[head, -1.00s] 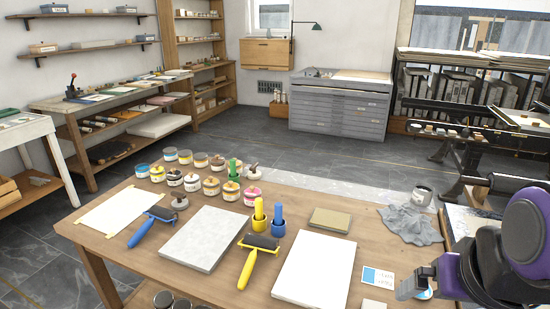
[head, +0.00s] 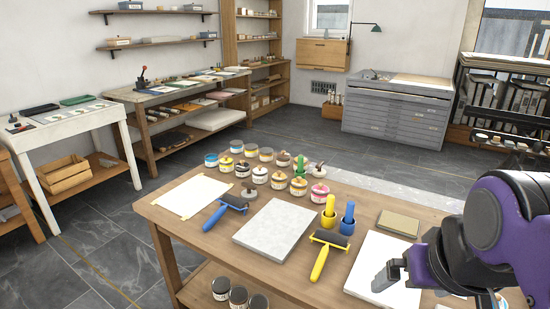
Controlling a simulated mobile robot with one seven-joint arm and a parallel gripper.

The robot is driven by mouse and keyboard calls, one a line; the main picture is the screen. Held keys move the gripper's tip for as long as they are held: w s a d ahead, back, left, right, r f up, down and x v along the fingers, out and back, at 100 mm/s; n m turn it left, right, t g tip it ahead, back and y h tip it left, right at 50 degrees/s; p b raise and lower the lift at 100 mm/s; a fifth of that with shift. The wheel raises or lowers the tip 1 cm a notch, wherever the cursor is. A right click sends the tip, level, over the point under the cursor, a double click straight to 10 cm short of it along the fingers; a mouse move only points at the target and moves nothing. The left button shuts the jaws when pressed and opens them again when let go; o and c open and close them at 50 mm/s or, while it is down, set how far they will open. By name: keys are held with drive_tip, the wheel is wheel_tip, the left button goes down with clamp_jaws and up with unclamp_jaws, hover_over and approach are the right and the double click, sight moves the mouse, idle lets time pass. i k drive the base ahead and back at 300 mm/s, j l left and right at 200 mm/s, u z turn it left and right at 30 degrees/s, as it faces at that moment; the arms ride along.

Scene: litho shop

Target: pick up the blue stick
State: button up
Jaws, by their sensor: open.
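A blue stick (head: 349,211) stands upright in a blue holder on the wooden table, just right of a similar yellow stick (head: 329,206). A blue-handled roller (head: 213,217) lies further left on the table. My gripper (head: 388,276) is at the lower right, above the white sheet or slab, in front of and to the right of the blue stick. It is open, apart from the stick, with nothing seen between its jaws. My purple arm hides part of the table's right side.
A yellow-handled roller (head: 322,262) lies in front of the sticks, beside a grey stone slab (head: 278,230). Several ink jars (head: 260,174) stand behind, with a green stick among them. An olive block (head: 398,223) lies right of the blue stick.

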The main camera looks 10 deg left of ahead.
sight(349, 209)
drive_tip(key=j+u, duration=0.35)
drive_tip(key=i+j+u, duration=0.15)
drive_tip(key=j+u, duration=0.25)
drive_tip(key=k+l+z, duration=0.1)
drive_tip(key=z, duration=0.9)
drive_tip(key=i+j+z, duration=0.35)
drive_tip(key=j, duration=0.25)
drive_tip(key=i+l, duration=0.05)
